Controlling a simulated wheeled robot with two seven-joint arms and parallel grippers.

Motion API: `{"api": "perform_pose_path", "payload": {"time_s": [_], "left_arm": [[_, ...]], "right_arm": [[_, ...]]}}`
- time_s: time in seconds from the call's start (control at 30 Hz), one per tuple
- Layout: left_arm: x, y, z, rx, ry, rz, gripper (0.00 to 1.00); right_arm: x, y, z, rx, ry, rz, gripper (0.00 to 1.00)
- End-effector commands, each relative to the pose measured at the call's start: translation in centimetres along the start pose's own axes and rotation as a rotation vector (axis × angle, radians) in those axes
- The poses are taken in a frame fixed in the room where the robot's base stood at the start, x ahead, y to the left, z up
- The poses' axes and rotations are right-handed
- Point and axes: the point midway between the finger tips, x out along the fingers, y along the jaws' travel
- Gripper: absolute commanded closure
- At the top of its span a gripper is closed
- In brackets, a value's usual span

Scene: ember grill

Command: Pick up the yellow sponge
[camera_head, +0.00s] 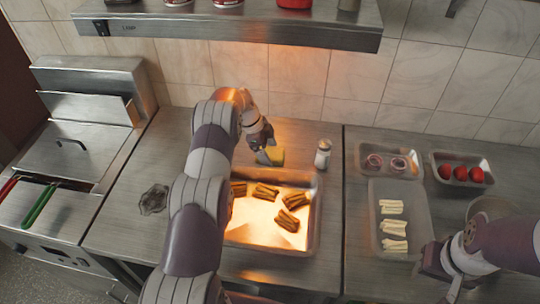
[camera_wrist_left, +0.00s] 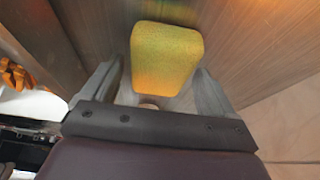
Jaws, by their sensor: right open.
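The yellow sponge (camera_head: 277,156) lies on the steel counter behind the lit tray. In the left wrist view the sponge (camera_wrist_left: 166,58) is ahead of and between the two fingers. My left gripper (camera_head: 264,157) is at the sponge, partly covering it in the head view. Its fingers (camera_wrist_left: 158,88) are apart, with a visible gap on the left side of the sponge; whether the right finger touches it I cannot tell. My right gripper (camera_head: 452,287) is open at the lower right, in front of the tray of pale strips.
A lit tray (camera_head: 316,226) with browned pieces stands in front of the sponge. A shaker (camera_head: 322,153) stands just right of it. Trays of onion rings (camera_head: 363,163), tomatoes (camera_head: 436,171) and pale strips (camera_head: 376,215) fill the right counter. A shelf (camera_head: 240,29) overhangs the back.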

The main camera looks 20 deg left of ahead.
Motion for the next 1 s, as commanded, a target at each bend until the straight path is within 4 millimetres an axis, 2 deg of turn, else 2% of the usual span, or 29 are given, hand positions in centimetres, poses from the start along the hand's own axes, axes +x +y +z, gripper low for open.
{"api": "perform_pose_path", "payload": {"time_s": [0.03,0.1,0.13,0.43,0.57,0.63,0.8,1.0], "left_arm": [[0.0,0.0,0.0,0.000,0.000,0.000,0.30],[0.0,0.0,0.0,0.000,0.000,0.000,0.53],[0.0,0.0,0.0,0.000,0.000,0.000,0.60],[0.0,0.0,0.0,0.000,0.000,0.001,0.60],[-0.6,0.0,-0.2,0.000,0.000,0.000,0.60],[-0.9,-0.1,-0.4,0.001,0.000,-0.003,0.60],[-4.2,-0.1,-1.8,0.003,-0.001,-0.005,0.60],[-5.6,3.9,-4.8,0.002,0.000,0.000,0.60]], "right_arm": [[0.0,0.0,0.0,0.000,0.000,0.000,0.57],[0.0,0.0,0.0,0.000,0.000,0.000,0.57],[0.0,0.0,0.0,0.000,0.000,0.000,0.57],[0.0,0.0,0.0,0.000,0.000,0.000,0.57],[-0.6,0.0,-0.1,0.000,0.000,0.000,0.57],[0.1,0.0,0.0,0.000,0.001,0.000,0.57],[1.7,0.0,0.2,0.000,0.000,0.000,0.57],[2.5,0.0,0.3,0.000,0.000,0.000,0.57]]}}
